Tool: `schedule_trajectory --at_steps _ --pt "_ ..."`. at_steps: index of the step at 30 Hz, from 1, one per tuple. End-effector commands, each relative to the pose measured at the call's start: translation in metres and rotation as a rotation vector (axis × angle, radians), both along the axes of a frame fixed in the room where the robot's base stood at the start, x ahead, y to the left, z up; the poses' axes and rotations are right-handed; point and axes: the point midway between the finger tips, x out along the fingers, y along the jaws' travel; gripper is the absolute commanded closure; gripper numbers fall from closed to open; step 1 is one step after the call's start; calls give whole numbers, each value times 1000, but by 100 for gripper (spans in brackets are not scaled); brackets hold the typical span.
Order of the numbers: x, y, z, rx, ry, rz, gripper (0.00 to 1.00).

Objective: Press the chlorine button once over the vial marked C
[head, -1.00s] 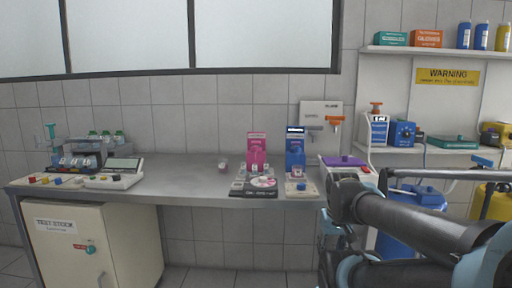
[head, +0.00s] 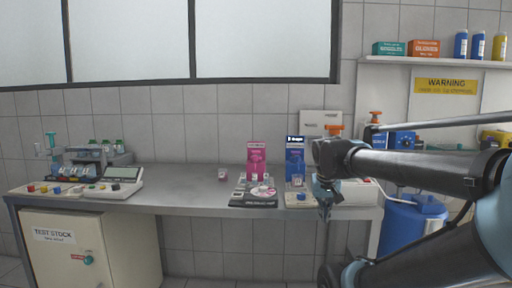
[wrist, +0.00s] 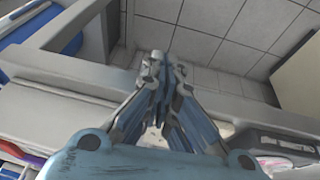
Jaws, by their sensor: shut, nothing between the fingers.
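A pink dispenser (head: 256,160) and a blue dispenser (head: 295,160) stand upright at the back of the bench, right of its middle. No lettering for chlorine and no vial marked C can be read. A small vial-like thing (head: 222,174) stands on the bench left of the pink dispenser. My gripper (head: 325,212) points down at the bench's front edge, right of the blue dispenser and apart from it. In the wrist view my gripper (wrist: 166,60) is shut and empty, its fingers together over the bench edge and floor.
A dark tray with a round pink-and-white dial (head: 262,191) lies before the pink dispenser. A small pad (head: 298,199) lies before the blue one. Coloured buttons (head: 45,189) and a scale (head: 122,175) are left.

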Motion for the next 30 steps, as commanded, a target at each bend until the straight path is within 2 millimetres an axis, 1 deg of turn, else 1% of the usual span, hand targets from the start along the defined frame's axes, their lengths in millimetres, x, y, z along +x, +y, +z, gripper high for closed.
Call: schedule_trajectory --at_steps 1,5,6,8,12,14,15,20,24,27,30 --pt "15 6 16 -5 -17 4 100" --pt "51 21 52 -17 -68 -1 100" --pt "63 26 64 -18 -84 -3 100" --pt "80 36 80 -22 -109 -3 100" --pt "119 61 119 -23 -168 -3 100" --pt "136 73 135 -21 -194 -2 100" --pt "146 82 145 -20 -211 -1 100" --pt "187 122 186 -6 -281 6 100" --pt "220 161 220 13 -342 16 100" --pt "239 190 241 30 -381 24 100" --pt "254 215 259 45 -413 31 100"
